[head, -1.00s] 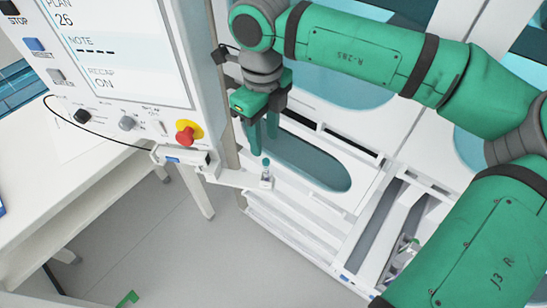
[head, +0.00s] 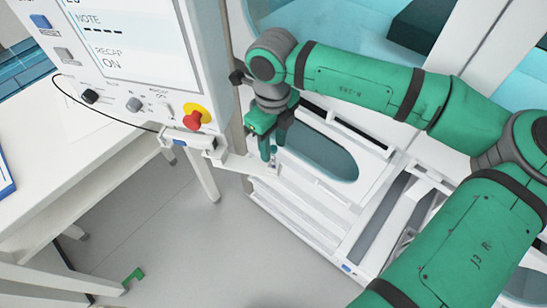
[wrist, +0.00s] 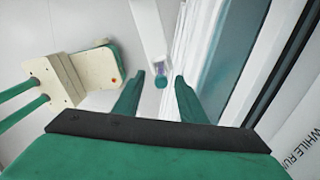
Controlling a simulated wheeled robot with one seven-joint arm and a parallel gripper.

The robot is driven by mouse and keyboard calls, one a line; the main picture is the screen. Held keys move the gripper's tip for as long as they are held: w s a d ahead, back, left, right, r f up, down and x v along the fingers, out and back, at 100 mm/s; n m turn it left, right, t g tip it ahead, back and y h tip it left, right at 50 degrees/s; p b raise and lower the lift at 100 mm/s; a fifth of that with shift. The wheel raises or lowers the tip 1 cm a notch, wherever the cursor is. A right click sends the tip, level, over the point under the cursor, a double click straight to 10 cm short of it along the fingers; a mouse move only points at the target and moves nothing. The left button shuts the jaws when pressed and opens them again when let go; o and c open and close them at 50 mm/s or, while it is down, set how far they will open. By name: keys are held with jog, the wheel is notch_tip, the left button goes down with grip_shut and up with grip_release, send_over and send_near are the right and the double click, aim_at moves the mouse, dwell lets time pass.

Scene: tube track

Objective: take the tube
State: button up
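The tube (head: 274,163) is small, with a teal cap and a purplish body. It stands at the end of a white track arm (head: 238,163) below the console. In the wrist view the tube (wrist: 161,75) shows between my fingertips, with a gap on each side. My gripper (head: 272,152) has green fingers and points down at the tube; its fingers hide part of it in the head view. In the wrist view my gripper (wrist: 158,79) is open and holds nothing. How far the tips reach down beside the tube I cannot tell.
A console (head: 130,65) with a screen, knobs and a red button (head: 194,117) stands left of my gripper. White machine casing (head: 300,218) lies close on the right. A white table (head: 85,165) is at the left. The grey floor (head: 180,235) is bare in the middle.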

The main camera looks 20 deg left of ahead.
jog(key=shift+f, duration=0.7)
jog(key=shift+w, duration=0.1)
jog(key=c, duration=0.9)
jog(key=shift+w, duration=0.1)
jog(key=shift+d+r, duration=0.1)
jog(key=shift+d, duration=0.05)
jog(key=shift+r, duration=0.5)
jog(key=shift+s+r, duration=0.25)
jog(key=shift+r, duration=0.9)
jog(key=s+d+r, duration=0.1)
jog(key=s+r, duration=0.2)
jog(key=s, duration=0.1)
jog(key=s+d+r, duration=0.2)
jog(key=s+r, duration=0.1)
jog(key=s, duration=0.1)
jog(key=s+d+r, duration=0.1)
jog(key=s+r, duration=0.2)
jog(key=s, duration=0.2)
jog(key=shift+d+r, duration=0.15)
jog(key=shift+r, duration=0.1)
grip_shut()
